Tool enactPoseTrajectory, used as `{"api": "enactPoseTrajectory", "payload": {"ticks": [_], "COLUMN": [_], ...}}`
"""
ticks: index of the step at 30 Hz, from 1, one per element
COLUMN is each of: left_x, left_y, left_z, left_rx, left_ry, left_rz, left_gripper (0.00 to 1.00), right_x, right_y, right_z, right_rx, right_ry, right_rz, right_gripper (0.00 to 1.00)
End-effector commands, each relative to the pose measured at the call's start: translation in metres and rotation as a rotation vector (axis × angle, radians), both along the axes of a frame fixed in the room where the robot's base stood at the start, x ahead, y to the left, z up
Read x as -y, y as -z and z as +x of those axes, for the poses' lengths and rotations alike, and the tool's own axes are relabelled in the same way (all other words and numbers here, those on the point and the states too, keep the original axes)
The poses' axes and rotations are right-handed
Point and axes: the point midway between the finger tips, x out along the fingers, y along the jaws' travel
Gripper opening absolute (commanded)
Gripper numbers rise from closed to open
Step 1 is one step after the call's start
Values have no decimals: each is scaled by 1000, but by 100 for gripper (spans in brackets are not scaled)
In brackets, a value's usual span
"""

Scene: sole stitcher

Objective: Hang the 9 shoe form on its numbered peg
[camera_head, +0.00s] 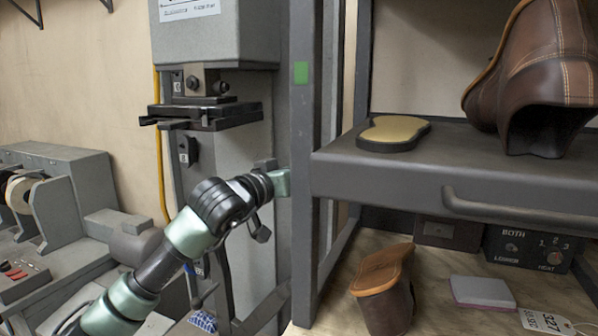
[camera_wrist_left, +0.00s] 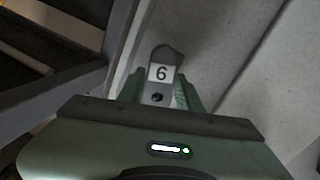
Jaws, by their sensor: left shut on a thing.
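My left gripper (camera_head: 282,183) reaches in from the lower left and ends at the grey upright post in the head view; its fingertips are hard to make out there. In the left wrist view its green fingers (camera_wrist_left: 159,92) are shut on a small grey piece (camera_wrist_left: 165,54) with a white label and a dark hole. The label reads as 6 in that view; I cannot tell whether it is a 9 seen upside down. How much more of this piece there is, I cannot see. No numbered peg can be made out. My right gripper is not in view.
The grey post (camera_head: 303,180) of a shelf rack stands right at the gripper. The shelf (camera_head: 440,165) holds a sole (camera_head: 393,132) and a brown boot (camera_head: 545,80). Below are a brown shoe piece (camera_head: 385,290) and a pad (camera_head: 482,291). A grey machine (camera_head: 215,40) stands behind my arm.

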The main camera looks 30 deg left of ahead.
Motion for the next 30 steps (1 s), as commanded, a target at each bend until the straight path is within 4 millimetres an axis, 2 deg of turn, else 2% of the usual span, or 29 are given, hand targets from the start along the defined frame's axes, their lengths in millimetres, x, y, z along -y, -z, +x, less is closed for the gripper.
{"api": "enactPoseTrajectory", "payload": {"ticks": [29, 30], "left_x": [1, 1], "left_y": [-3, -3], "left_z": [7, 7], "left_rx": [6, 6], "left_ry": [2, 2], "left_rz": [-1, -1], "left_gripper": [0, 41], "right_x": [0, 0], "right_y": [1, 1], "right_z": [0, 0], "right_rx": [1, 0], "right_ry": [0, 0], "right_rz": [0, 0], "right_gripper": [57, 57]}}
